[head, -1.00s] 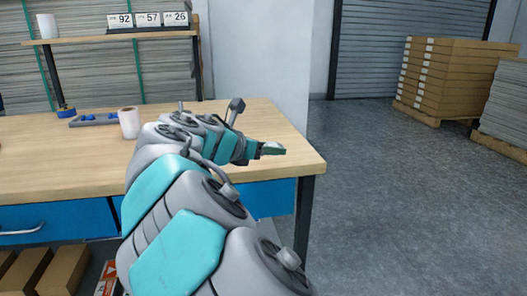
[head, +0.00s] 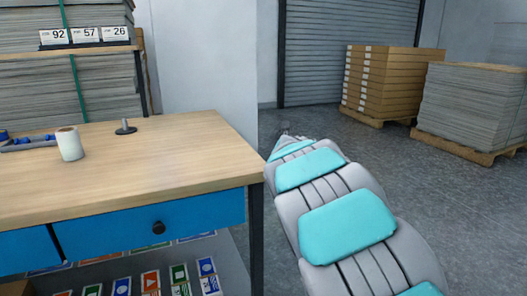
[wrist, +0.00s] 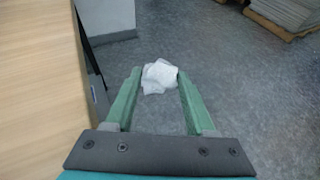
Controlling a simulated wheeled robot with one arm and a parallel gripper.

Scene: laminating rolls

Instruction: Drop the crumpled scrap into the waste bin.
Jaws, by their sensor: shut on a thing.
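The crumpled scrap (wrist: 158,78) is a small white wad in the wrist view. My gripper (wrist: 159,73) is shut on it, with one green finger on each side at the tips. The gripper is beside the table's edge, above the grey floor. In the head view my arm reaches forward to the right of the table, and its far end hides the gripper and scrap. No waste bin shows in either current view.
The wooden table (head: 150,160) with blue drawers stands on the left, holding a white roll (head: 69,143) and a dark-based post (head: 125,127). Pallets of cartons (head: 385,85) and grey sheets (head: 470,105) stand at the back right. The floor (head: 330,125) between is open.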

